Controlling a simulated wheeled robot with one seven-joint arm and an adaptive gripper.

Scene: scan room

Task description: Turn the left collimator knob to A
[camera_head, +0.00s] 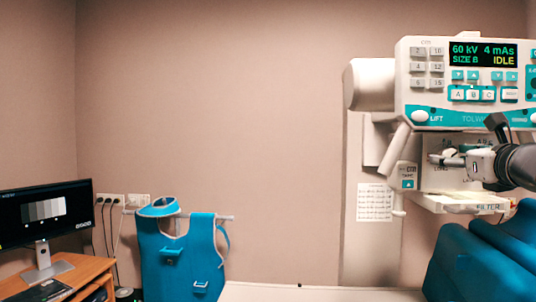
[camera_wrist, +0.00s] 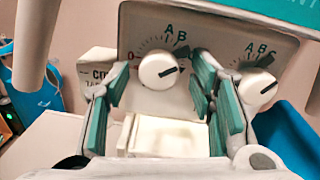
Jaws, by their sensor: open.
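The left collimator knob (camera_wrist: 158,68) is a round white dial on the beige panel (camera_wrist: 143,22) in the wrist view. Its dark pointer mark faces right, clear of the letter A above it; a B is beside the A. My gripper (camera_wrist: 160,82) is open, with teal-padded fingers to the left and right of the knob and nothing held. I cannot tell how near the fingertips are to the panel. The right knob (camera_wrist: 258,87) is partly behind the right finger, with A, B and C above it. In the head view my gripper (camera_head: 454,160) is before the collimator, hiding its knobs.
The X-ray console (camera_head: 465,85) above reads SIZE B and IDLE. A white filter tray (camera_head: 460,203) is below my gripper. Blue cushion-like shapes (camera_head: 485,255) stand lower right. A blue apron (camera_head: 180,255) hangs left, and a monitor (camera_head: 45,215) stands on a desk.

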